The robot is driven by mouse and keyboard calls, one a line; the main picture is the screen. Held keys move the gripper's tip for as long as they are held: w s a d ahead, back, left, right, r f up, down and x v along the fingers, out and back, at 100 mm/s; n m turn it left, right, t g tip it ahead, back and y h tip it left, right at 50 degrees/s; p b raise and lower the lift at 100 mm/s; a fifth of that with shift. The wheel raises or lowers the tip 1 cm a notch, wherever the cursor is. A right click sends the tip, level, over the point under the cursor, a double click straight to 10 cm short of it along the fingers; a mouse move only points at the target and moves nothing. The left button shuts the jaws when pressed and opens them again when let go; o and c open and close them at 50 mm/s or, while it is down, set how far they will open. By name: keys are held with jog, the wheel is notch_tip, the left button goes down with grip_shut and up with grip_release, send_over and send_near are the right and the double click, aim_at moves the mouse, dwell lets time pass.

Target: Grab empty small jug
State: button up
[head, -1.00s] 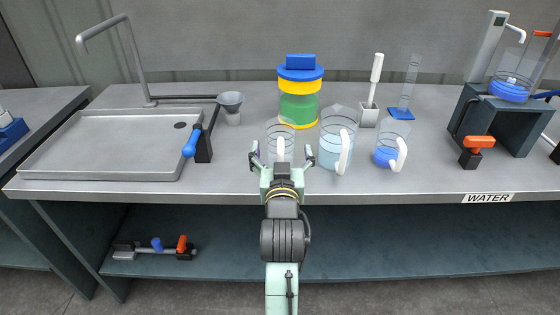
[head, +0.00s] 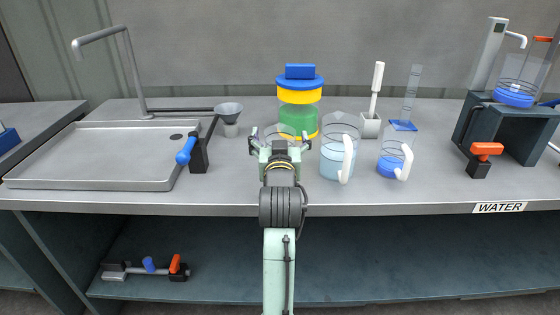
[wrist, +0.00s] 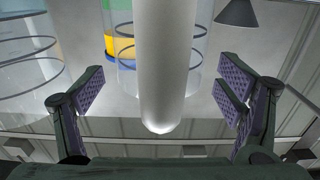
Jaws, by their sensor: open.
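The empty small jug (head: 279,131) is clear and stands on the bench in front of the green container. In the head view my gripper (head: 280,140) covers most of it. In the wrist view its thick white handle (wrist: 166,60) runs down between my open fingers (wrist: 160,90), with a gap on both sides. The jug's clear body with dark rings (wrist: 200,45) shows behind the handle and looks empty. A larger jug with pale blue liquid (head: 333,160) stands just to the right. A small jug with blue liquid (head: 390,165) stands farther right.
The green container with yellow bands and blue lid (head: 299,108) is close behind. A funnel (head: 229,112) and blue-handled valve (head: 186,150) are at left, beside a metal tray (head: 90,178). The bench edge (head: 230,208) runs under my arm.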

jog(key=shift+w, duration=0.3)
jog(key=shift+c, duration=0.3)
jog(key=c, duration=1.6)
